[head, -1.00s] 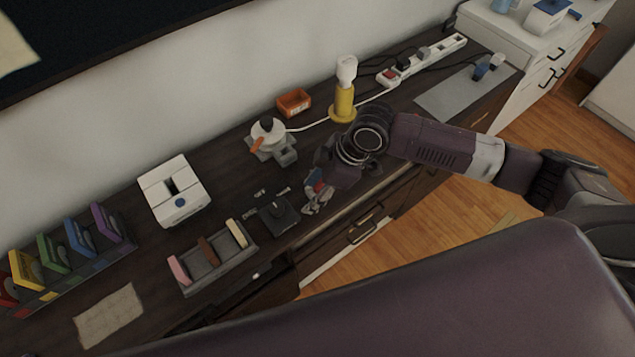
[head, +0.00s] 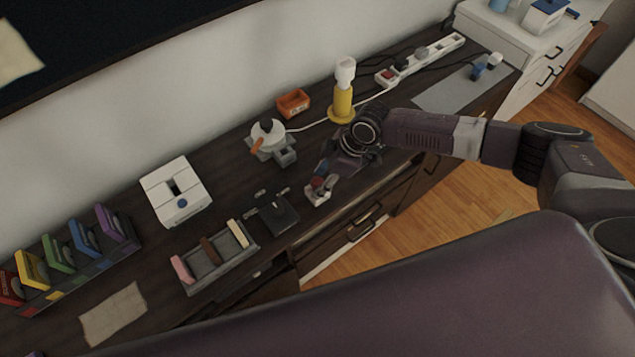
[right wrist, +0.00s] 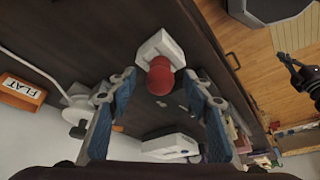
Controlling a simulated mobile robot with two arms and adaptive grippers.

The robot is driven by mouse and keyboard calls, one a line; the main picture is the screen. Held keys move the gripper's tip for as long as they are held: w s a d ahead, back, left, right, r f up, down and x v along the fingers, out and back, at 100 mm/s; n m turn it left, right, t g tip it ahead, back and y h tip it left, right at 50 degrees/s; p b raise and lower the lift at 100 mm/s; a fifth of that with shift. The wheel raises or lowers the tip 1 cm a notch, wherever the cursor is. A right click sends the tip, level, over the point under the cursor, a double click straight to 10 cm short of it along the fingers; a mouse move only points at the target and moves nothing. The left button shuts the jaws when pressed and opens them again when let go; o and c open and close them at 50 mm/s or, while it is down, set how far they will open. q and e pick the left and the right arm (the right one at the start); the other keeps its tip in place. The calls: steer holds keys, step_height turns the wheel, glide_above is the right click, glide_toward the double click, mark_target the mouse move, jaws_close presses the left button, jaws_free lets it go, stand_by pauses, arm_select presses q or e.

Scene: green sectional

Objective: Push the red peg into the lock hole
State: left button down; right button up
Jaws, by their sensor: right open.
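The red peg (right wrist: 160,76) shows its round end in the right wrist view, in front of a pale grey-white lock block (right wrist: 160,47). In the head view the lock block (head: 317,197) stands near the front edge of the dark counter, with the red peg (head: 318,183) at its top. My right gripper (right wrist: 159,88) is open, with one blue-padded finger on each side of the peg in the picture. In the head view the right gripper (head: 322,172) is just beyond the block. The hole and the peg's depth in it are hidden. My left gripper is out of view.
A grey device with a white round top (head: 268,132), an orange box (head: 293,102) and a yellow lamp-like stand (head: 342,103) are behind. Drawers lie below the counter edge.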

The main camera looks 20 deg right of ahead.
steer(key=shift+a+f, duration=0.1)
steer(key=shift+f, duration=0.2)
steer(key=shift+c, duration=0.4)
steer(key=c, duration=1.2)
steer(key=shift+o, duration=0.2)
